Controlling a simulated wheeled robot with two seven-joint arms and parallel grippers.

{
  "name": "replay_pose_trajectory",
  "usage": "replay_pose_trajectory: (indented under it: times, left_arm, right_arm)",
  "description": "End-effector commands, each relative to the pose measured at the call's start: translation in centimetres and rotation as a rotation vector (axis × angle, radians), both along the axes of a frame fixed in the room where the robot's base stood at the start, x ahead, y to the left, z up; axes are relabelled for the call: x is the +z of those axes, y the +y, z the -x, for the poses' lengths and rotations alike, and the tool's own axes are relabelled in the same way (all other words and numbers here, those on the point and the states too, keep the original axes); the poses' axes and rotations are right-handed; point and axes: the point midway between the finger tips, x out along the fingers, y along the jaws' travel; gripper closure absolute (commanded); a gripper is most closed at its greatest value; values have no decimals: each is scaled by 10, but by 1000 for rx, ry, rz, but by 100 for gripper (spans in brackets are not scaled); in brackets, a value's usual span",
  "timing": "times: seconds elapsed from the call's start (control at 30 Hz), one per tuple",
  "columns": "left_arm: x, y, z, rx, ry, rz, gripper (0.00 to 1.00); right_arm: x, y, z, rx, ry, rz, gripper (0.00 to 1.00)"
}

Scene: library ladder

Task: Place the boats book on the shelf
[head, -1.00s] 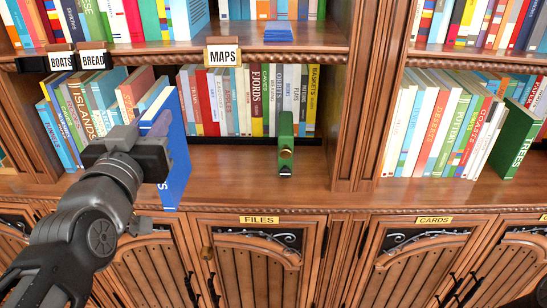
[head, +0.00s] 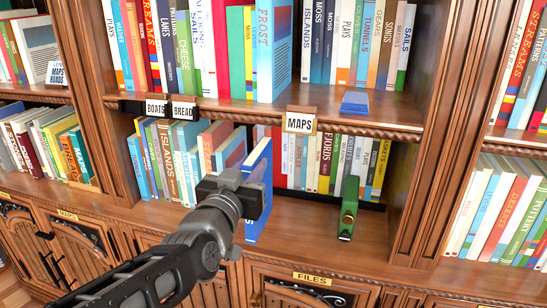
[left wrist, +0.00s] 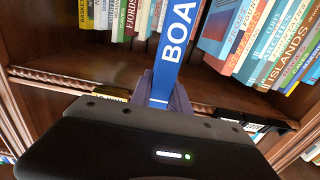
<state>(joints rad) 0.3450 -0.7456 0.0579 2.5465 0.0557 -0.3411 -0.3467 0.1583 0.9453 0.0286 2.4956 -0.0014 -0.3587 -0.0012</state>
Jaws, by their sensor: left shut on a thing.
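The boats book (head: 260,190) is blue and stands upright at the front of the lower shelf bay in the head view. In the left wrist view its spine (left wrist: 177,50) reads "BOA" in white. My left gripper (head: 250,195) is shut on the book by its spine side. The shelf (head: 295,225) has a bare wooden strip in front of its row of books. A "BOATS" label (head: 156,107) and a "BREAD" label (head: 184,108) hang on the upper shelf edge, left of the book. My right gripper is not in view.
Leaning books (head: 215,145) stand left of the boats book, and a row of books (head: 325,160) stands behind. A green bookend-like object (head: 348,208) stands to the right. A "MAPS" label (head: 299,122) hangs above. Bare shelf lies between book and green object.

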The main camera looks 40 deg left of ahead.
Motion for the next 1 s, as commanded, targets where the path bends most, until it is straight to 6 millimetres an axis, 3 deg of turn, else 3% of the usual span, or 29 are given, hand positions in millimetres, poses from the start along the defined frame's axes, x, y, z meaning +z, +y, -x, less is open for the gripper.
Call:
replay_pose_trajectory:
  times: [0.3,0.57,0.77,1.0]
  left_arm:
    - [1,26,-76,-1,-2,-2,100]
    - [2,45,-127,1,-5,-2,100]
    - [-26,45,-127,2,-3,-2,100]
    - [-29,45,-126,2,-8,-3,100]
  right_arm:
    - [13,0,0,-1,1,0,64]
    - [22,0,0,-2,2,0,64]
    - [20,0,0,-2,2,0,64]
    - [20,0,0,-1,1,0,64]
